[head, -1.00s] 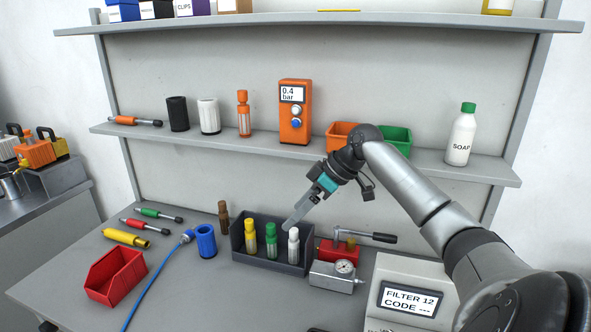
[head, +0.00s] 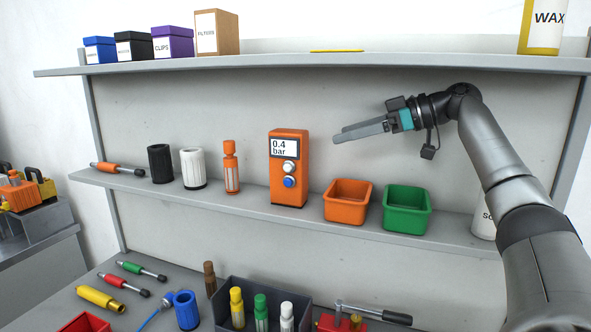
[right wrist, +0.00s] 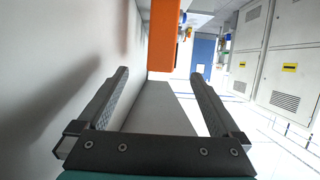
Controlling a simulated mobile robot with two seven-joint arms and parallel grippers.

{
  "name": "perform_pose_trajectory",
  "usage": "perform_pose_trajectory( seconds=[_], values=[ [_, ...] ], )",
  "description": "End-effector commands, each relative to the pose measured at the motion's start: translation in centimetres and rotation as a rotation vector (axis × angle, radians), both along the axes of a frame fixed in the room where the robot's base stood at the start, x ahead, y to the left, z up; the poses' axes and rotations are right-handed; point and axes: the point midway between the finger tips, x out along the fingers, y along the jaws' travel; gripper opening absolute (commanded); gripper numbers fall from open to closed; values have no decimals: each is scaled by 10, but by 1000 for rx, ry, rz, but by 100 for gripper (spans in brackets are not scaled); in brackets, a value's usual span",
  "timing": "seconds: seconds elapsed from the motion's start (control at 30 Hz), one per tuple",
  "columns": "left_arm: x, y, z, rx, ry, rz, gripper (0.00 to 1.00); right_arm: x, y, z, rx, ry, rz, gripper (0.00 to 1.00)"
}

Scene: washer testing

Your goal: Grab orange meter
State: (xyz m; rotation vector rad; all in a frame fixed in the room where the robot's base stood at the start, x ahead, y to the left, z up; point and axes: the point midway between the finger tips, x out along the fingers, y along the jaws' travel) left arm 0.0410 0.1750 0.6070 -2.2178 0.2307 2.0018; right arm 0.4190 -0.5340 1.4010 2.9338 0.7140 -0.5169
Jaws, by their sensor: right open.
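The orange meter (head: 289,168) is an upright box with a display reading "0.4 bar", a white button and a blue button. It stands on the middle shelf. My right gripper (head: 337,137) is to the right of the meter, about level with its upper part, fingers pointing left toward it and apart from it. In the right wrist view the gripper (right wrist: 160,85) is open and empty, and the orange body of the meter (right wrist: 163,35) shows ahead, near the top. My left gripper is not in view.
An orange bin (head: 347,213) and a green bin (head: 407,225) stand right of the meter on the shelf (head: 250,210). An orange bottle-like item (head: 231,172) stands to its left. The upper shelf (head: 300,65) runs above. A soap bottle (head: 483,226) is partly behind my right arm.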

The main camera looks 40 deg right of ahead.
Motion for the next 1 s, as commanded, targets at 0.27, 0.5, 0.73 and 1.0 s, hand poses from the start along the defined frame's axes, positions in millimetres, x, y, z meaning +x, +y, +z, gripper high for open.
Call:
perform_pose_trajectory(
  seconds=[0.27, 0.5, 0.73, 1.0],
  values=[
    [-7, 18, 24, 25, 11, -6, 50, 46, 25, -15, 2, 2, 3, 100],
    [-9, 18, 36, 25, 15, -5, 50, 74, 39, -28, 0, 0, 1, 100],
    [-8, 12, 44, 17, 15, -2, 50, 88, 45, -34, 1, 2, 2, 100],
    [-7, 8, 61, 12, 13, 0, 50, 118, 59, -47, 3, 0, 2, 100]
  ],
)
